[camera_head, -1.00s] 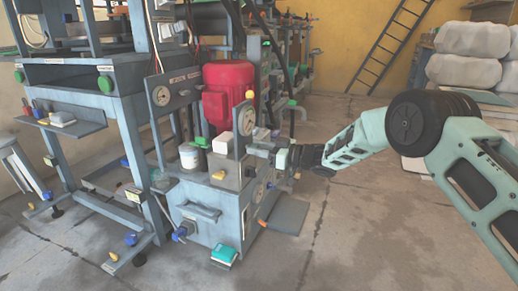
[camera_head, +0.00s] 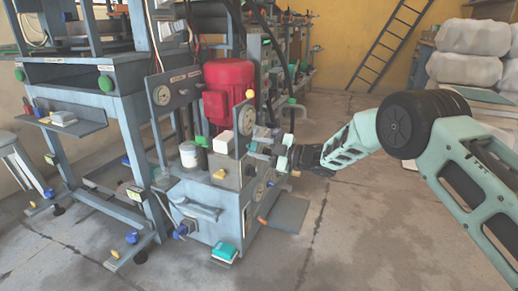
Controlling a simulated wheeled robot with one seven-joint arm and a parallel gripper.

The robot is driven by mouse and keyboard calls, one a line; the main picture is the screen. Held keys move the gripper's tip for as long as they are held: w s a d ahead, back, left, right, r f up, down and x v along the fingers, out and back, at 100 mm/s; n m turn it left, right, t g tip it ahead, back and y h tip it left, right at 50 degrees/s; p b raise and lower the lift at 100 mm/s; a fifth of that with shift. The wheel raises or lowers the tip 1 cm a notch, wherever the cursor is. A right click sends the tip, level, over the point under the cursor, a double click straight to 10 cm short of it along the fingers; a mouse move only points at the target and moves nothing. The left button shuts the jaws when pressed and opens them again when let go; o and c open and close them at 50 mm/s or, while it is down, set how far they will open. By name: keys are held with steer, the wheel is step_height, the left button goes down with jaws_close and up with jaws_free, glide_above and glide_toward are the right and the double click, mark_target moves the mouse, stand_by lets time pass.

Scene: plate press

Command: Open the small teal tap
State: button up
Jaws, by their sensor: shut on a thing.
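My gripper (camera_head: 284,151) is at the right side of the grey press unit (camera_head: 212,236), by its small pipe fittings. Its two pale fingers stand one above the other and are shut on the small teal tap. The tap itself is too small and too covered by the fingers to make out, so how far it is turned cannot be told. My pale green arm reaches in from the right.
A red motor (camera_head: 229,92) and a white tub (camera_head: 189,155) stand on the unit. The floor to the right is open.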

steer(key=shift+s+f+n+b, duration=0.1)
steer(key=shift+n+b, duration=0.45)
steer(key=shift+n, duration=1.45)
steer(key=shift+f+n+b, duration=0.1)
steer(key=shift+n+b, duration=0.4)
steer(key=shift+n, duration=1.5)
steer(key=o, duration=1)
steer(key=p+v, duration=0.6)
steer(key=v, duration=1.1)
steer(key=shift+d+r, duration=0.1)
steer(key=shift+d, duration=0.15)
